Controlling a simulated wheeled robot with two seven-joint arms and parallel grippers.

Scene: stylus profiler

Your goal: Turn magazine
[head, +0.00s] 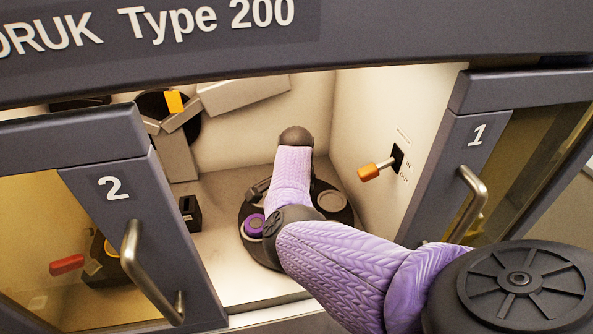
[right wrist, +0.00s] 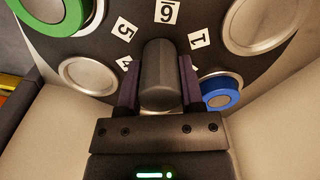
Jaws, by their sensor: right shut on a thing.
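The magazine (head: 258,250) is a dark round disc on the floor of the open middle bay, partly covered by my right arm in the head view. In the right wrist view the disc (right wrist: 100,48) carries white number labels; 5, 6 and 1 are readable, and another is partly hidden. A dark rounded grip (right wrist: 160,75) stands between the fingers of my right gripper (right wrist: 159,88), which is shut on it. A purple piece (head: 253,225) shows in the head view. My left gripper is out of view.
Door 2 (head: 118,235) stands left and door 1 (head: 455,150) right, each with a metal handle. An orange-tipped lever (head: 369,172) marked IN and OUT projects from the right wall. A small black block (head: 190,213) stands left of the magazine.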

